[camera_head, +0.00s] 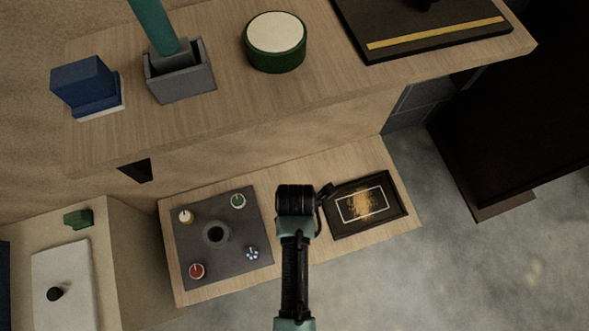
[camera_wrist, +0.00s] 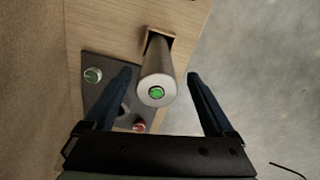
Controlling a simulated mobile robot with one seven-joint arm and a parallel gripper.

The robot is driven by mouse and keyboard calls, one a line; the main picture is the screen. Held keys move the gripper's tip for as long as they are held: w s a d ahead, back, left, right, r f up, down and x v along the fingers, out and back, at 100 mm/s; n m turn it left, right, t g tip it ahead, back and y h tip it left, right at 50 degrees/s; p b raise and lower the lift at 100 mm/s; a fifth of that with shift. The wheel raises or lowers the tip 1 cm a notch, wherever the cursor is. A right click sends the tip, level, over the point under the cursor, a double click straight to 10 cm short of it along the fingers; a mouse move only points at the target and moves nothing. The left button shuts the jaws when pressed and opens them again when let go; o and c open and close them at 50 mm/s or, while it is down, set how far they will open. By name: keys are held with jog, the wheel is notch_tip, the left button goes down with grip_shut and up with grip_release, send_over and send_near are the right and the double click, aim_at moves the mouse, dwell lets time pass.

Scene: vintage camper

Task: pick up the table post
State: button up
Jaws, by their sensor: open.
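The table post (camera_wrist: 158,72) is a grey cylinder with a pale round end and a green dot in its middle. In the wrist view it stands up from a dark square opening in the wooden bench, its end towards the camera. My gripper (camera_wrist: 160,78) is open, with one dark blue finger on each side of the post. A gap shows between each finger and the post, so they look apart. In the head view my dark wrist (camera_head: 295,200) is over the low bench and hides the post.
A dark panel (camera_head: 185,240) with coloured knobs and a round hole lies left of my wrist. A black framed tray (camera_head: 400,208) lies right. The higher counter (camera_head: 220,100) holds a blue block (camera_head: 82,85), a grey box (camera_head: 180,85) with a teal cylinder, and a green round tin (camera_head: 275,60).

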notch_tip(320, 180, down, 6)
jog(key=b, duration=0.2)
jog(key=shift+w+a+b, duration=0.1)
jog(key=shift+w+b, duration=0.05)
jog(key=shift+b, duration=0.15)
jog(key=shift+r, duration=0.1)
grip_shut()
